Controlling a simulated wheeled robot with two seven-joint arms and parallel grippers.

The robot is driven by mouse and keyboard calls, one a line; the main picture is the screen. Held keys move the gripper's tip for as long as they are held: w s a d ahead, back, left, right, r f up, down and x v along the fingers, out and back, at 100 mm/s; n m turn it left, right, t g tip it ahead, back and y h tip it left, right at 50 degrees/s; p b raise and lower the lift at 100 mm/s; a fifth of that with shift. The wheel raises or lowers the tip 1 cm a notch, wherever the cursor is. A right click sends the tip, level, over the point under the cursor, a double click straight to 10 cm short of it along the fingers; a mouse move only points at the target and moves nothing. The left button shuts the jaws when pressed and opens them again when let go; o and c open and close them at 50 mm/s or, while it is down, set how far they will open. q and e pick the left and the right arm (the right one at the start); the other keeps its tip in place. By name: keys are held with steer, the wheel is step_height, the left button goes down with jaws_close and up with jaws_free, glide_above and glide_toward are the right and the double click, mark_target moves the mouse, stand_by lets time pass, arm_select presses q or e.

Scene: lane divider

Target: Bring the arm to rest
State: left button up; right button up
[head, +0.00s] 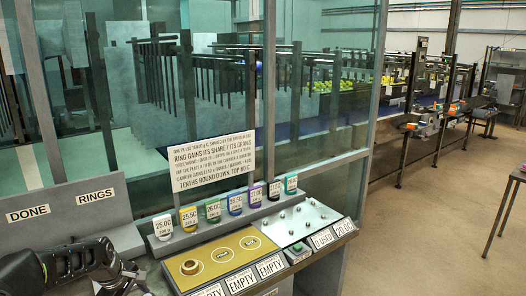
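My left arm (62,263) comes in at the lower left, black and dark grey, in front of the grey panel (72,205) marked DONE and RINGS. My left gripper (132,278) points right, near the left end of the console. It is dark and partly cut off by the bottom edge, so its finger opening is unclear. I see nothing held in it. My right arm and gripper are out of view.
A gold plate (215,268) on the console carries a brass ring (190,267). Several coloured temperature tags (213,210) stand behind it. A metal plate with studs (296,222) lies to the right. Glass panels rise behind; floor (425,225) is open at right.

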arm_select(q)
steer(key=s+d+f+m+h+b, duration=0.1)
steer(key=s+d+f+m, duration=0.25)
steer(key=d+f, duration=0.55)
steer(key=s+d+f+m+h+b, duration=0.1)
steer(key=s+d+f+m, duration=0.1)
steer(key=d+f+m, duration=0.5)
steer(key=s+d+f+m+g, duration=0.1)
steer(key=s+d+f, duration=0.4)
steer(key=s, duration=0.3)
steer(key=s+d+f+m+g+h+b, duration=0.1)
steer(key=s+d+f, duration=0.4)
steer(key=s, duration=0.4)
steer(key=s+d+f+m+g+b, duration=0.1)
steer(key=s+d+f, duration=0.4)
steer(key=s, duration=0.3)
steer(key=shift+s+d+h, duration=0.3)
steer(key=shift+s+d, duration=0.05)
steer(key=shift+d, duration=0.45)
